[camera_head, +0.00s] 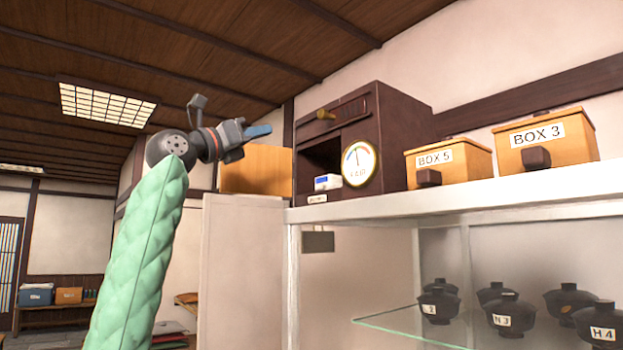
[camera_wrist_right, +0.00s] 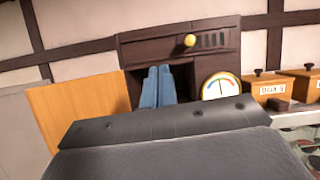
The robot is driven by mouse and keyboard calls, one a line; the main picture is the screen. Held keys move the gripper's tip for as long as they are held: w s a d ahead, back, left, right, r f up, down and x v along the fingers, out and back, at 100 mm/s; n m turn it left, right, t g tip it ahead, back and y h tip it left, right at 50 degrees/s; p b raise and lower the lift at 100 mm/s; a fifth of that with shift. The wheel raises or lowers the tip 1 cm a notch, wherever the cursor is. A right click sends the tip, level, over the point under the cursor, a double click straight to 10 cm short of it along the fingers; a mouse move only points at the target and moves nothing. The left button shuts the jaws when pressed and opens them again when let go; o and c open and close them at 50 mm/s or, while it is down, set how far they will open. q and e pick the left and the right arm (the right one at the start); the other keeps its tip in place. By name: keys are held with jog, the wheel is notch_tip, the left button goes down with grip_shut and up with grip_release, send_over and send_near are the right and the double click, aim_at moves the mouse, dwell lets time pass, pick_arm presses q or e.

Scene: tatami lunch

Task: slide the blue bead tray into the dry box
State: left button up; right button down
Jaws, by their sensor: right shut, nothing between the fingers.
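The dry box appears to be the dark brown cabinet (camera_head: 389,123) with a round dial (camera_head: 359,164), on the white shelf top; it also shows in the right wrist view (camera_wrist_right: 135,55). Its dark opening (camera_head: 320,158) is left of the dial. A small white and blue item (camera_head: 327,182) sits at the opening's lower edge; I cannot tell whether it is the bead tray. My right gripper (camera_head: 262,130) is shut and empty, left of the cabinet in the head view. In the right wrist view its blue fingers (camera_wrist_right: 158,86) overlap the opening. My left gripper is out of view.
BOX 5 (camera_head: 462,161) and BOX 3 (camera_head: 567,138) stand right of the cabinet. A plain wooden box or panel (camera_head: 254,171) stands to its left. Lidded dark bowls (camera_head: 511,309) stand below, on a glass shelf (camera_head: 400,322). A brass knob (camera_head: 326,115) protrudes from the cabinet front.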

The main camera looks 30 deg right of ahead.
notch_tip(320, 180, down, 4)
jog(key=d+y, duration=0.1)
jog(key=y, duration=0.2)
jog(key=y+p, duration=0.2)
jog(key=p, duration=0.4)
send_near(322, 180)
jog(key=d, duration=0.3)
jog(key=w+d, duration=0.1)
jog(key=d, duration=0.1)
jog(key=shift+d, duration=0.25)
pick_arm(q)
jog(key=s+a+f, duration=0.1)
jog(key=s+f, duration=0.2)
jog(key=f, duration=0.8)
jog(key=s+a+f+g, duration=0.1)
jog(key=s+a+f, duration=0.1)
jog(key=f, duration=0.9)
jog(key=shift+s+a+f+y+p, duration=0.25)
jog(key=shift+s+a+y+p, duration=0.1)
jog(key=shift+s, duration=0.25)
pick_arm(e)
jog(key=shift+d+f, duration=0.1)
jog(key=shift+d, duration=0.55)
